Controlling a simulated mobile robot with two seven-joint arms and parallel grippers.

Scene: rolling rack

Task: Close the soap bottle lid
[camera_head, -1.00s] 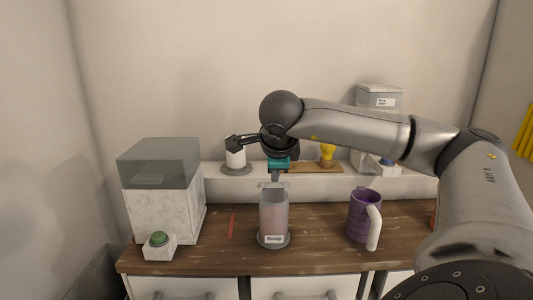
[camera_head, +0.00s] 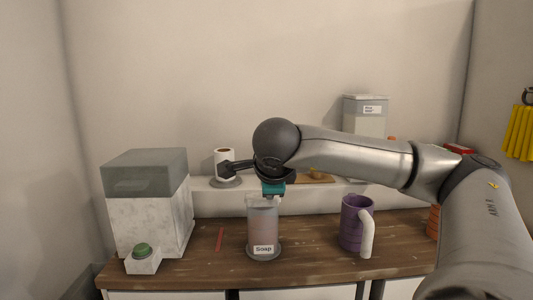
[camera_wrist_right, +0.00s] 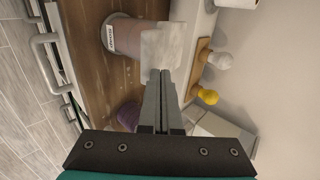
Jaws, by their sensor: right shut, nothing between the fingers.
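The soap bottle (camera_head: 263,228) stands upright on the wooden counter, see-through with pinkish contents and a "Soap" label; its body also shows in the right wrist view (camera_wrist_right: 126,38). Its pale, translucent square lid (camera_wrist_right: 163,45) is at the bottle's top in the wrist view; I cannot tell whether it lies fully flat. My right gripper (camera_wrist_right: 163,76) is shut and empty, with its fingertips at the lid's edge; I cannot tell if they touch. In the head view the right gripper (camera_head: 270,197) is just above the bottle's top. My left gripper is not in view.
A purple mug (camera_head: 352,222) stands right of the bottle. A red stick (camera_head: 220,235) lies to its left, near a grey-topped dispenser (camera_head: 148,210) with a green button. A white shelf behind holds a paper roll (camera_head: 224,163) and a container (camera_head: 366,118).

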